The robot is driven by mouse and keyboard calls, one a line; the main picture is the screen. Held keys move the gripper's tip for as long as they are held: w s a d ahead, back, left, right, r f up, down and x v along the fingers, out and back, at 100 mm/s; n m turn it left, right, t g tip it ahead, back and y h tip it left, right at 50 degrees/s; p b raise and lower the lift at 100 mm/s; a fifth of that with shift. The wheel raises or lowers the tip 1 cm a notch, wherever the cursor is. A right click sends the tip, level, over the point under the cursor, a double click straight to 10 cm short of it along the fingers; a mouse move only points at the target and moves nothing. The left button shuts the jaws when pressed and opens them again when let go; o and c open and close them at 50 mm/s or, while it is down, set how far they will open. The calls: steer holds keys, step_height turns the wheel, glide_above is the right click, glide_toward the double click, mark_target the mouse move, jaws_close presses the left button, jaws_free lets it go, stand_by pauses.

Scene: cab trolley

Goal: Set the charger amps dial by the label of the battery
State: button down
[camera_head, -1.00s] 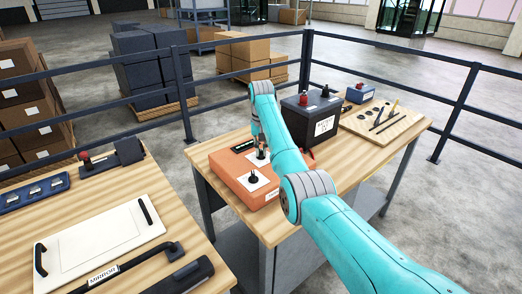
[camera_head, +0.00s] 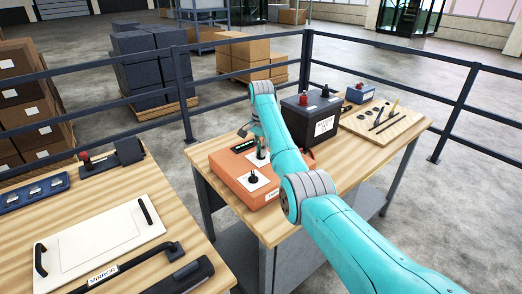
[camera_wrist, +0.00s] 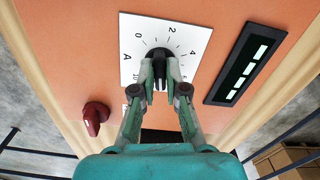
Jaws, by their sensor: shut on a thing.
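The orange charger (camera_head: 228,180) lies on the wooden bench. Its amps dial has a white plate (camera_wrist: 150,28) marked A, with 0, 2 and 4 readable around the scale in the wrist view. In the head view my gripper (camera_head: 260,153) reaches down to the charger's far dial; another black knob on a white plate (camera_head: 254,181) is nearer. The black battery (camera_head: 297,122) stands behind my arm, with a white label (camera_head: 324,126) too small to read.
The charger has a lit display (camera_wrist: 245,62) and a red knob (camera_wrist: 95,117). A board with tools (camera_head: 385,120) and a blue box (camera_head: 360,93) lie beyond the battery. A second bench (camera_head: 60,215) is at left. Dark railings (camera_head: 230,115) run behind.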

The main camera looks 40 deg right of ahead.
steer(key=shift+m, duration=0.3)
steer(key=c, duration=1.2)
jaws_free()
steer(key=shift+r, duration=0.1)
step_height(320, 180, up, 7)
steer(key=shift+r, duration=0.15)
